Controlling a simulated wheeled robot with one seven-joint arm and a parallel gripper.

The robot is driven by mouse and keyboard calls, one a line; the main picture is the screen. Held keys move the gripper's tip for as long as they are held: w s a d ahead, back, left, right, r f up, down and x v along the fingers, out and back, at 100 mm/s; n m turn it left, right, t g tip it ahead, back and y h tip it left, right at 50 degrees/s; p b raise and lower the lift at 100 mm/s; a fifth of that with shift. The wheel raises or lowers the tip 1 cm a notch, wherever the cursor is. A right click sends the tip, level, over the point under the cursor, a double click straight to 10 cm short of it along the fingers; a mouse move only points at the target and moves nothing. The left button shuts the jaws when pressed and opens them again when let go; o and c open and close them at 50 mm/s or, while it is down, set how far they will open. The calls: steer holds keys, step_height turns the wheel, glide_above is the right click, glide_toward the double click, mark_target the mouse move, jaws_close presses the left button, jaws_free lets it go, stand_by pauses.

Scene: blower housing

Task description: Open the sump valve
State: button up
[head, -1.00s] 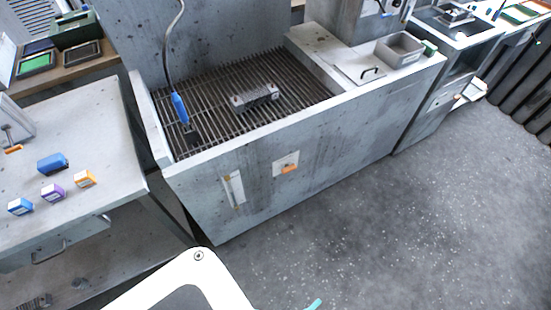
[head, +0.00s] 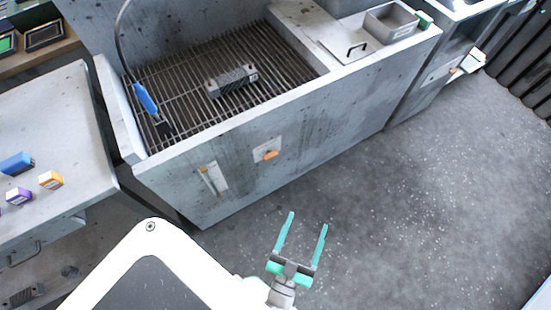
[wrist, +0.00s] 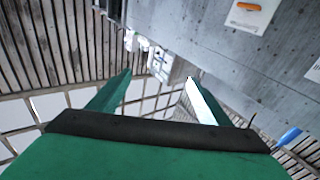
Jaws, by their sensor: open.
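The sump valve shows as a small orange handle (head: 270,155) on a white plate (head: 262,146) on the front wall of the grey tank (head: 330,118). The orange handle also shows at the top of the wrist view (wrist: 248,6), right of the fingers. My gripper (head: 308,220) is open and empty, with two teal fingers. In the head view it shows below and right of the valve, over the floor, apart from the tank. In the wrist view the fingers (wrist: 159,78) spread with nothing between them.
A tall white plate with a yellowish strip (head: 213,178) is left of the valve. A grate (head: 190,75) tops the tank, bearing a grey block (head: 231,81) and a blue nozzle (head: 146,98). A bench (head: 50,130) stands left. The floor (head: 420,190) right is clear.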

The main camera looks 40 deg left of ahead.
steer(key=w+a+f+n+g+y, duration=0.4)
steer(key=w+a+f+n+y, duration=0.2)
steer(key=w+a+f+y, duration=0.35)
steer(key=n+g+y, duration=0.2)
steer(key=n+g, duration=0.2)
steer(key=g, duration=0.4)
glide_toward(272, 157)
steer(key=x, duration=0.9)
steer(key=shift+w+f, duration=0.1)
steer(key=shift+f, duration=0.05)
steer(key=c, duration=1)
